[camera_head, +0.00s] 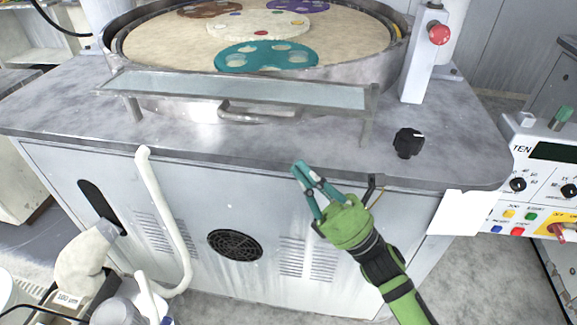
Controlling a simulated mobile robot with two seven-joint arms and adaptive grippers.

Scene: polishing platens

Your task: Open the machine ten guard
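The machine's guard (240,88) is a clear, metal-framed panel. It stands low across the front of the round polishing platen (150,45) on short posts, with a bar handle (262,118) along its lower front. A control panel labelled TEN (521,149) stands at the right edge. My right gripper (299,169), green with teal fingers, is in front of the cabinet's front edge, below and right of the handle and apart from it. My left gripper is not in view.
A red emergency button (439,34) sits on a white post at the right. A black knob (408,142) stands on the grey worktop (230,145). A white hose (165,205) runs down the cabinet front.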

